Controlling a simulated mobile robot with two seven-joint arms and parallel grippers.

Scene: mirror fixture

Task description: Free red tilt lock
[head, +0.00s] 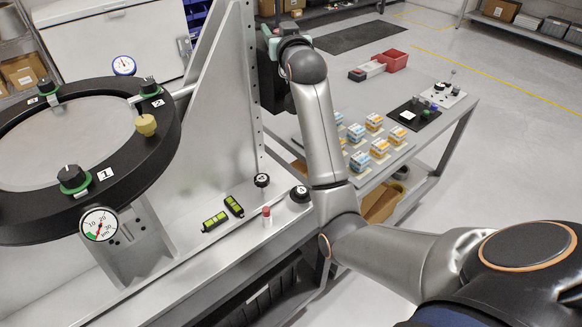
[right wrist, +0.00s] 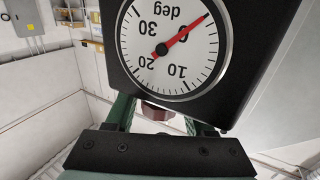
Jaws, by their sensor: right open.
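A dark red knob (right wrist: 156,110), which looks like the red tilt lock, shows in the right wrist view just below a degree dial (right wrist: 170,40) on a black housing. The dial's red needle points near 0. My right gripper (right wrist: 160,115) is open, with its green fingers on either side of the knob; I cannot tell whether they touch it. In the head view my right gripper (head: 273,45) is at the top middle beside the upright grey plate (head: 225,100), and the knob cannot be made out there. My left gripper is out of view.
The black ring fixture (head: 150,165) with clamp knobs and a round mm gauge (head: 99,224) stands at left. A small red-topped peg (head: 267,212), black knobs (head: 300,194) and green levels (head: 215,221) sit on the base ledge. A side table (head: 415,145) holds several boxes.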

